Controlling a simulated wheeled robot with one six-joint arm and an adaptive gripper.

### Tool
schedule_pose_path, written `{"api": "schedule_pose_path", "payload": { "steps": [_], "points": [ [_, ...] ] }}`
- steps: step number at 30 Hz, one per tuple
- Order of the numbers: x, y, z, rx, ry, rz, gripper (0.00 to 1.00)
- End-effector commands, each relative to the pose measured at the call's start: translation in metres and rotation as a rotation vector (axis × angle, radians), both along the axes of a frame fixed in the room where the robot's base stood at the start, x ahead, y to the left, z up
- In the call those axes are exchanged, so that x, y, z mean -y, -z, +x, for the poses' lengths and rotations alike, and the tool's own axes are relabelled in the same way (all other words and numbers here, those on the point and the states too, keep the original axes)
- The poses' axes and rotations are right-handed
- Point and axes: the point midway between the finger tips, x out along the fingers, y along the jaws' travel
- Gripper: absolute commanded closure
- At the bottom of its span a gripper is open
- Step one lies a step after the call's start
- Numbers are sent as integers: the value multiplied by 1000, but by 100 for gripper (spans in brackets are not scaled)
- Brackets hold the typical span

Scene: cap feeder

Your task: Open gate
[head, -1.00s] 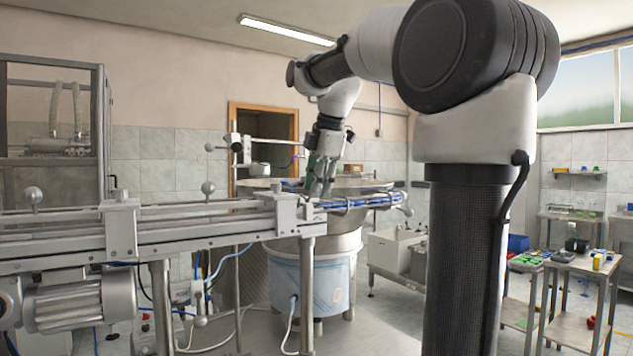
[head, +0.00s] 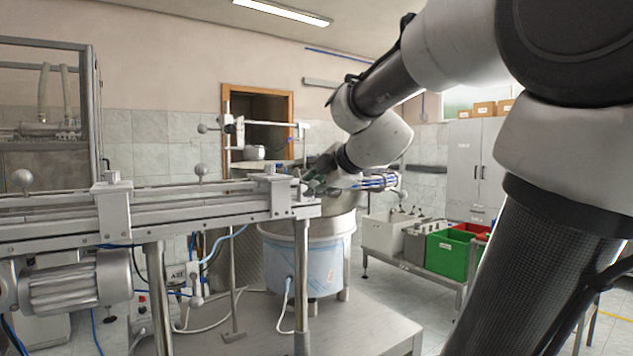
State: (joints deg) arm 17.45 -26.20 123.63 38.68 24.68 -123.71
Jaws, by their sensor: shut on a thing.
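My gripper (head: 314,186) is small and dark in the head view, at the right end of the conveyor rail (head: 236,199), in front of the round metal feeder bowl (head: 338,226). It is shut on a small part there, which I take to be the gate. The gate itself is mostly hidden by the fingers and the rail end, so I cannot tell how far it stands open. A blue-lined chute (head: 376,183) runs just right of my gripper.
The metal conveyor with round knobs fills the left side, with a motor (head: 75,287) below it. A green crate (head: 447,254) and grey bins stand on a low bench at the right. A tall grey cabinet (head: 477,165) stands behind.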

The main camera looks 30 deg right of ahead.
Motion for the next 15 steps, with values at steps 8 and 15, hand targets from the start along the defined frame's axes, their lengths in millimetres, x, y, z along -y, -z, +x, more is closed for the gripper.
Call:
{"api": "schedule_pose_path", "payload": {
  "steps": [8, 15],
  "points": [
    [0, 3, 0, 44, 0, 3, 100],
    [0, 4, 0, 50, -2, 3, 100]
  ]
}}
